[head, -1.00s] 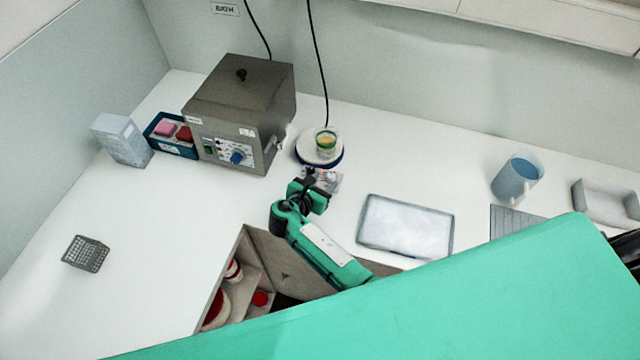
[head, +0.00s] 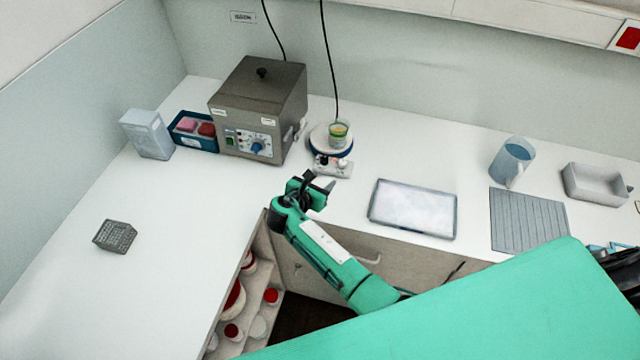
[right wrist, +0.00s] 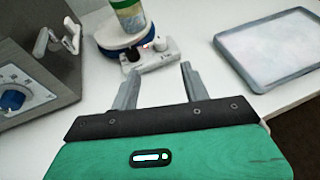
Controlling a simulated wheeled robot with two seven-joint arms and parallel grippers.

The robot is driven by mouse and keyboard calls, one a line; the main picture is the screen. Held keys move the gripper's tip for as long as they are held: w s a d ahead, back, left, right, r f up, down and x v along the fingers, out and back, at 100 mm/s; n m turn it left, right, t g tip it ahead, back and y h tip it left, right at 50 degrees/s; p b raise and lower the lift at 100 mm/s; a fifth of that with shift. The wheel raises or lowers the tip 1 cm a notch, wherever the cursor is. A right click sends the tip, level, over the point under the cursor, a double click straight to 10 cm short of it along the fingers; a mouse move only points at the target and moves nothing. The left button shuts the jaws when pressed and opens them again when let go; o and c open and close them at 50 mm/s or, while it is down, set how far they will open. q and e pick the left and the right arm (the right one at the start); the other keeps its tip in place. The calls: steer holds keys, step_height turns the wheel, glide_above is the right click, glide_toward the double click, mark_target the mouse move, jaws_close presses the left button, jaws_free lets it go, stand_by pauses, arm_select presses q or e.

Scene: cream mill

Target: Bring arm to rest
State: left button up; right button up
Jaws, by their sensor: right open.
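My right gripper (head: 319,183) reaches over the front edge of the white counter (head: 420,150), just in front of the round hotplate (head: 331,143). In the right wrist view its two fingers (right wrist: 158,85) are apart with nothing between them. The hotplate also shows in that view (right wrist: 148,55), beyond the fingertips and apart from them. A small beaker with yellow-green contents (head: 338,133) stands on the hotplate. My left gripper is not in view.
A grey water bath (head: 255,105) stands behind left of the gripper. A flat metal tray (head: 413,209) lies to the right, then a ribbed mat (head: 528,222), a blue jug (head: 511,160) and a white bin (head: 596,185). Open shelves with red-lidded jars (head: 232,330) lie below.

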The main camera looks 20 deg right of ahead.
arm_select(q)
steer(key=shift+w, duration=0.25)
